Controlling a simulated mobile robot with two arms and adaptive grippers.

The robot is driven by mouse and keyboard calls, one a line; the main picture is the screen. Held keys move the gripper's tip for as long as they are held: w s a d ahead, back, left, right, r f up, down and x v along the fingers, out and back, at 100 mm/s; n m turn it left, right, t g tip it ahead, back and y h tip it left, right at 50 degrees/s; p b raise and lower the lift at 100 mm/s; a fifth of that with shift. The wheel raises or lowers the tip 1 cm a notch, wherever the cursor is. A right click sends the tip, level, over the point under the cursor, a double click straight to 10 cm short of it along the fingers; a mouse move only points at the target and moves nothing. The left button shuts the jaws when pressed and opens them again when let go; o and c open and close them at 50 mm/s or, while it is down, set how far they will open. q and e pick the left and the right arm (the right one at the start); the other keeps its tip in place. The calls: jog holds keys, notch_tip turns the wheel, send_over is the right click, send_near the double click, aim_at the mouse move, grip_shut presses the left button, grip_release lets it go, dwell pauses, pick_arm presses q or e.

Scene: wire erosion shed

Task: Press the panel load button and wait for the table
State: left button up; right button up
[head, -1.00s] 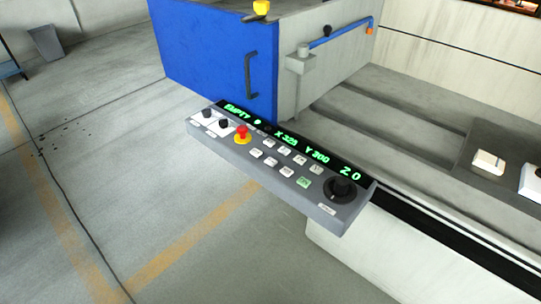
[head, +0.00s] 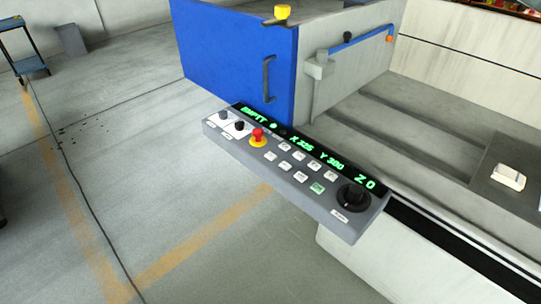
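The control panel (head: 225,142) is a long grey box jutting out from the machine. Its black display shows green text that reads EMPTY, then X, Y and Z values. The button labels are too small to read, so I cannot tell which one is load. The grey machine table (head: 430,150) lies to the right, behind the panel. Neither gripper is in view.
A blue door (head: 235,65) with a dark handle stands open behind the panel. A white block (head: 508,177) sits on a dark plate at the right. A cart (head: 30,65) and a grey bin (head: 70,40) stand far left.

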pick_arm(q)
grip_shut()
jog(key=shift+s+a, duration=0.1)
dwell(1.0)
